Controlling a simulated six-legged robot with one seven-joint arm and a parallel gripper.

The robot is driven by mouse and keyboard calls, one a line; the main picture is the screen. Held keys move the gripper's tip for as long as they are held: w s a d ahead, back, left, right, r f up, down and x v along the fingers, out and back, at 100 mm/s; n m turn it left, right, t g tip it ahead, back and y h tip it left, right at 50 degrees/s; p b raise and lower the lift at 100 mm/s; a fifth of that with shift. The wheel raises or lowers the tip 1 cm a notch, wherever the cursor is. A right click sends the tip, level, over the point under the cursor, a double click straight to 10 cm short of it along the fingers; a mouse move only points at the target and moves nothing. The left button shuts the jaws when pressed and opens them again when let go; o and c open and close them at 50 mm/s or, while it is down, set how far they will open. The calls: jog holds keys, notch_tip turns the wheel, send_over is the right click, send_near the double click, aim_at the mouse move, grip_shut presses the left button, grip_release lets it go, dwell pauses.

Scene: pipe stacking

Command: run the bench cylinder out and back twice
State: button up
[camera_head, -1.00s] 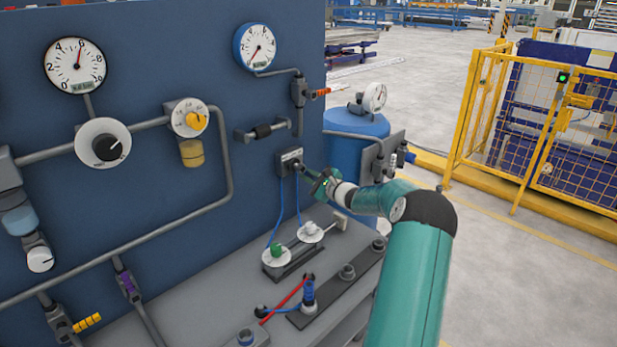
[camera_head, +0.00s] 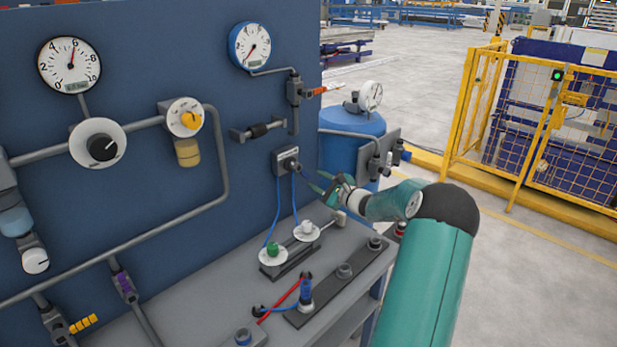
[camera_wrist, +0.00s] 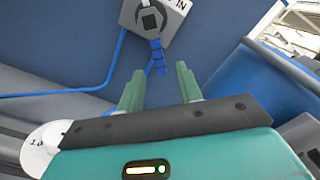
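A small grey valve box (camera_head: 285,160) is on the blue panel, with two blue hoses running down to the bench. In the wrist view the box (camera_wrist: 155,18) is marked "IN" and has a dark square hub, with a blue ridged lever (camera_wrist: 157,57) below it. The dark bench cylinder (camera_head: 290,262) lies on the bench beneath two white dials, one with a green knob (camera_head: 272,249), one with a white knob (camera_head: 307,228). A pale block (camera_head: 340,218) is near its right end. My gripper (camera_head: 320,182) is open and empty, in front of the box; its fingers (camera_wrist: 159,80) are apart below the lever.
A blue tank (camera_head: 345,140) with a gauge (camera_head: 370,96) stands behind my gripper. Gauges and pipes cover the panel at left. A yellow fence (camera_head: 480,110) stands at right, with open floor before it.

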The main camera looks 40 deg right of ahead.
jog(key=s, duration=0.7)
jog(key=shift+s, duration=0.2)
